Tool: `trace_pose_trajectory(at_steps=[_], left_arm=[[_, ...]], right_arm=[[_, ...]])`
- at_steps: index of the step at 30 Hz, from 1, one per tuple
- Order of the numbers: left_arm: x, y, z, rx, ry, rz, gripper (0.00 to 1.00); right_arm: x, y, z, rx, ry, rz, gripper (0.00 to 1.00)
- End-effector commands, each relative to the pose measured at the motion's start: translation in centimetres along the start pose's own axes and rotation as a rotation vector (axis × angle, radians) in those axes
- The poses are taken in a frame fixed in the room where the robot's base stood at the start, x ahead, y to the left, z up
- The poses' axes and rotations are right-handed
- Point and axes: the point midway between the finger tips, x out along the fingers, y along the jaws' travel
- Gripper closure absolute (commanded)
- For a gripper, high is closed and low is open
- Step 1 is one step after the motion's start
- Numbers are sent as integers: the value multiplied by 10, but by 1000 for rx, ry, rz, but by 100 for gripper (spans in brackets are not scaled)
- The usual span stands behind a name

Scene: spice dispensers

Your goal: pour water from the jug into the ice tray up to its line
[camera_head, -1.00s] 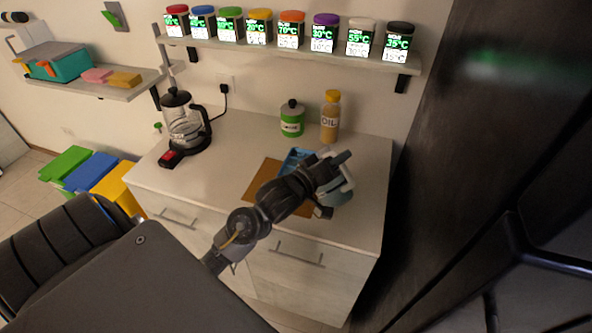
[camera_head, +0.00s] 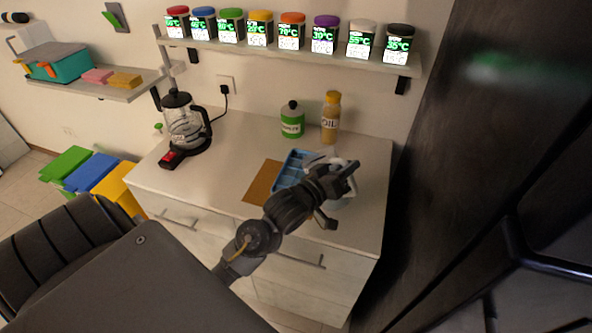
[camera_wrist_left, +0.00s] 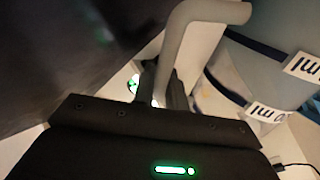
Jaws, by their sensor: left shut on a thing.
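My left gripper (camera_head: 342,183) is shut on the pale handle of the jug (camera_head: 350,166), right of the ice tray. In the left wrist view the fingers (camera_wrist_left: 163,88) are at the handle, and the jug's bluish body (camera_wrist_left: 270,65) shows at the right with dark bands and "ml" labels. In the head view my gripper hides most of the jug, so its tilt and water level cannot be told. The blue ice tray (camera_head: 290,168) lies on the counter, partly hidden by the gripper. No water stream can be made out. My right gripper is not in view.
A brown board (camera_head: 262,183) lies left of the tray. A green jar (camera_head: 292,122) and an oil bottle (camera_head: 330,120) stand behind. A kettle (camera_head: 184,125) stands at the left. The counter (camera_head: 225,150) between kettle and board is clear.

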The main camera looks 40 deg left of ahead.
Motion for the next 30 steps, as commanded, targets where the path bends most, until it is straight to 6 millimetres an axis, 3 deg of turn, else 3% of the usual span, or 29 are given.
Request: trace_pose_trajectory(at_steps=[14,30], left_arm=[[0,14,17,138,5,2,100],[0,25,74,547,3,0,100]], right_arm=[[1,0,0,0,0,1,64],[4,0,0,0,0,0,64]])
